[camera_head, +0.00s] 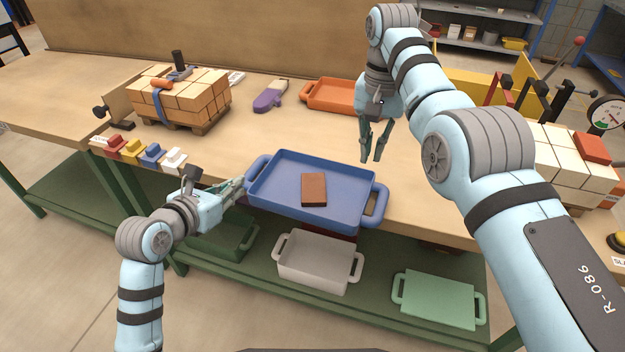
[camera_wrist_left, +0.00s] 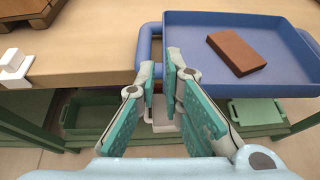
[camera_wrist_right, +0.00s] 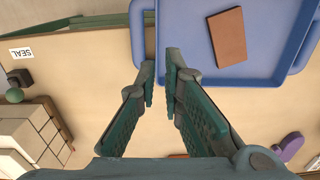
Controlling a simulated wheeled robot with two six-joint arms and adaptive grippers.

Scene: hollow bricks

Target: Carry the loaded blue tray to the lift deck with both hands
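The blue tray (camera_head: 270,200) lies at the front edge of the workbench with one brown brick (camera_head: 314,189) in it. It has a loop handle at each end. My left gripper (camera_head: 238,188) is at the tray's left handle (camera_wrist_left: 142,45); its fingers (camera_wrist_left: 161,66) are a little apart, and I cannot tell whether the bar lies between them. My right gripper (camera_head: 374,158) is open and empty, above the bench behind the tray's right end. The right handle (camera_head: 377,205) is free; the right wrist view also shows the tray (camera_wrist_right: 270,70). I cannot pick out the lift deck for certain.
A strapped brick pallet (camera_head: 180,97) stands at the back left, with several coloured blocks (camera_head: 150,155) in front. An orange tray (camera_head: 335,95) and a purple-handled tool (camera_head: 270,97) lie behind. Bricks (camera_head: 565,160) and a gauge (camera_head: 606,113) are at right. Bins (camera_head: 318,262) sit on the lower shelf.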

